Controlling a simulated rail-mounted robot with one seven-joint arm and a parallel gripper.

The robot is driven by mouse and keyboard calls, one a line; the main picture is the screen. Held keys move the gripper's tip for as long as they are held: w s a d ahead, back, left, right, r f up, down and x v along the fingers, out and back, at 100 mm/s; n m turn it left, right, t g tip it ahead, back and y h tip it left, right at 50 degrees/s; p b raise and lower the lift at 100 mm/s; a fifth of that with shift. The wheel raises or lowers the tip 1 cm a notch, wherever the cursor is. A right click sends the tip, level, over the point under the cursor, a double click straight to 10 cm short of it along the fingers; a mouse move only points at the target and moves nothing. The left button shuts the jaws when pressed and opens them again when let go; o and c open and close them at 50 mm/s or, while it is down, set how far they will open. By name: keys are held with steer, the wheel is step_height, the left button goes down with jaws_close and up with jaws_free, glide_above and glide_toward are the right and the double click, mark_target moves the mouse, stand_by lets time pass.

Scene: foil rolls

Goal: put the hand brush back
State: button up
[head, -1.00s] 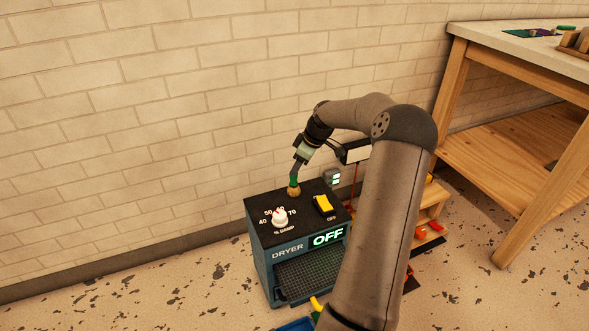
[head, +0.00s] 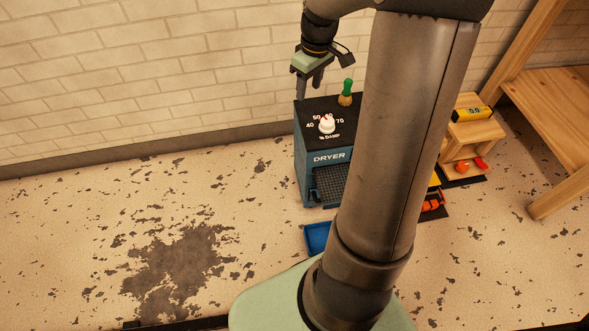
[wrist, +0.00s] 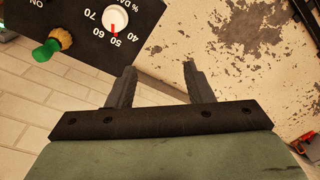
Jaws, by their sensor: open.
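The hand brush (head: 346,92) has a green handle and tan bristles. It stands upright, bristles down, on the black top of the dryer (head: 325,157), near the back edge. It also shows at the left of the wrist view (wrist: 46,52), beside the white dial. My gripper (head: 309,90) is open and empty, to the left of the brush and apart from it, by the dryer's back left corner. In the wrist view both fingers (wrist: 158,68) are spread with nothing between them.
My arm hides the dryer's right side in the head view. A blue tray (head: 317,238) lies on the floor in front. A small wooden stand (head: 470,135) with a yellow device is at the right, near a wooden table (head: 555,110). Floor at the left is clear.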

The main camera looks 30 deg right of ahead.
steer(key=s+a+m, duration=0.2)
steer(key=s+a, duration=0.5)
steer(key=s, duration=0.4)
steer(key=s+a+m+g, duration=0.1)
steer(key=s+a+m, duration=0.1)
steer(key=s+a, duration=0.6)
steer(key=s, duration=0.3)
steer(key=shift+s+a+f+m+h, duration=0.2)
steer(key=shift+s+m+h, duration=0.1)
steer(key=shift+m+h, duration=0.1)
